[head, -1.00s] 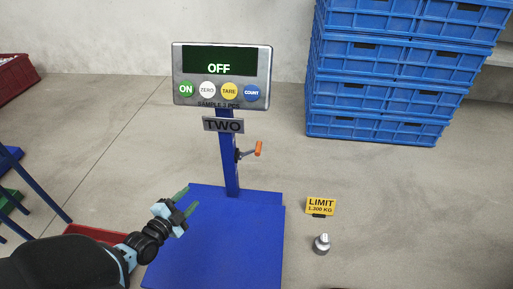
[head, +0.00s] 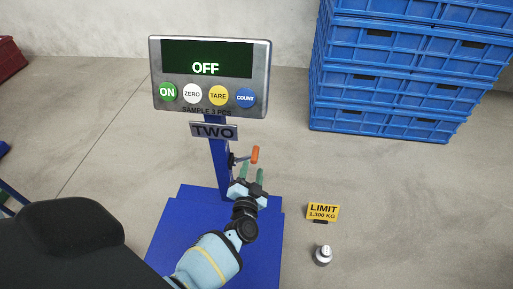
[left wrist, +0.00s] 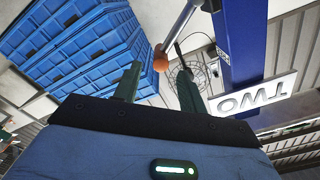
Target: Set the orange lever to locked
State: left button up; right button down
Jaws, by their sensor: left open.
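The orange lever (head: 255,155) is a small handle on a grey arm at the right side of the scale's blue post (head: 219,165). In the left wrist view its orange tip (left wrist: 160,60) shows just beyond and between the fingertips, with the metal rod running up to the right. My left gripper (head: 253,170) is open, just below the lever in the head view. In the left wrist view the two green fingers (left wrist: 158,80) are apart with nothing between them at their tips. Whether a finger touches the lever cannot be told. My right gripper is not in view.
The scale display (head: 207,60) reads OFF above buttons and a TWO plate (head: 214,131). The blue platform (head: 178,225) lies below. Blue crates (head: 385,100) are stacked at right. A yellow LIMIT sign (head: 322,211) and a metal weight (head: 322,255) stand on the floor at right.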

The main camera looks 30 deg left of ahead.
aim_at(257, 147)
pick_arm(q)
jog(key=shift+w+a, duration=0.15)
jog(key=shift+w, duration=0.05)
jog(key=b+x, duration=0.3)
jog(key=x, duration=0.2)
jog(key=shift+w+a+f, duration=0.1)
jog(key=shift+w+a, duration=0.05)
jog(key=shift+w, duration=0.2)
jog(key=shift+w+a, duration=0.35)
jog(key=shift+w, duration=0.3)
jog(key=shift+c, duration=0.2)
grip_shut()
